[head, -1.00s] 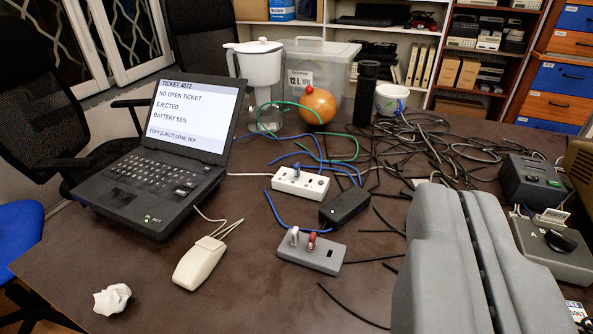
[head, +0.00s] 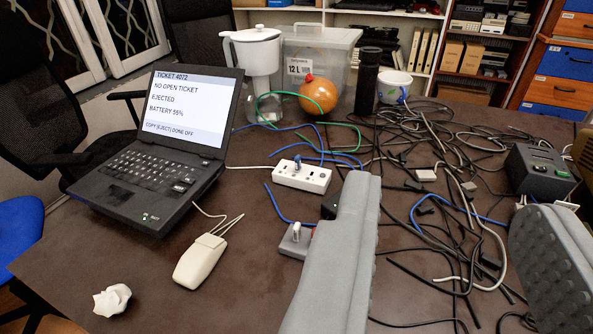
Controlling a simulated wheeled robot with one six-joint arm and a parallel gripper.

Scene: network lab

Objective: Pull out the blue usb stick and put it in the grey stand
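A white hub (head: 302,177) lies on the table, centre left, with a small blue stick (head: 297,163) standing in its left part. The grey stand (head: 296,240) is in front of it. A silver-topped stick (head: 295,229) stands in its left end; my left finger hides the rest of the stand. My gripper (head: 450,200) is open and empty, its fingers wide apart at the right, nearer the camera than the hub. The laptop (head: 150,165) screen reads "Ticket 4072, No open ticket, Ejected, Battery 55%".
A white mouse (head: 200,262) and a crumpled paper (head: 112,300) lie at front left. Tangled cables cover the right half. A white jug (head: 254,70), an orange round thing (head: 318,97), a black cylinder (head: 367,80) and a mug (head: 394,88) stand behind. The front middle table is clear.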

